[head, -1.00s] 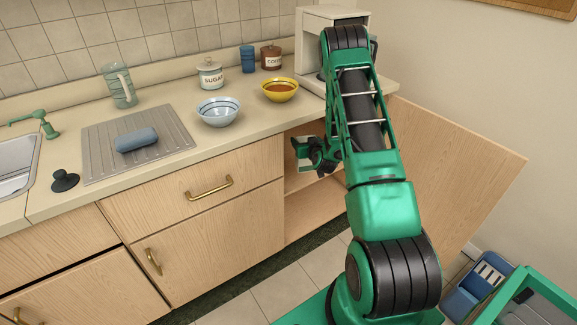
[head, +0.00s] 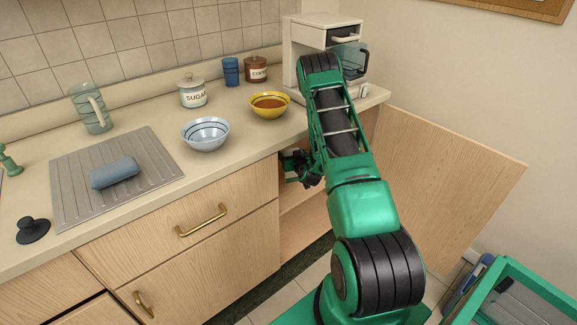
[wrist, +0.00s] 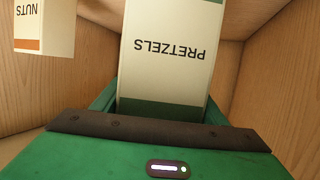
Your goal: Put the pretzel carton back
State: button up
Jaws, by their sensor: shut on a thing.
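The pretzel carton (wrist: 165,52), white with a green band and lettered PRETZELS, is between my gripper's fingers in the wrist view. Its lettering appears upside down there, and its top end runs out of the picture. My gripper (wrist: 162,104) is shut on it inside the open wooden cabinet (wrist: 262,70). In the head view my gripper (head: 290,167) is at the cabinet opening under the counter, left of my forearm. The carton is hidden in that view. I cannot tell whether the carton touches the shelf.
A NUTS carton (wrist: 45,28) is at upper left in the cabinet. The cabinet door (head: 450,185) stands open to the right. The counter (head: 235,140) above holds a blue-white bowl (head: 205,134), a yellow bowl (head: 269,106) and a coffee maker (head: 305,38). A green-rimmed bin (head: 535,285) is at lower right.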

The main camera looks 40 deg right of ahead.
jog(key=shift+f, duration=2.45)
jog(key=o, duration=1.4)
jog(key=shift+o, duration=0.2)
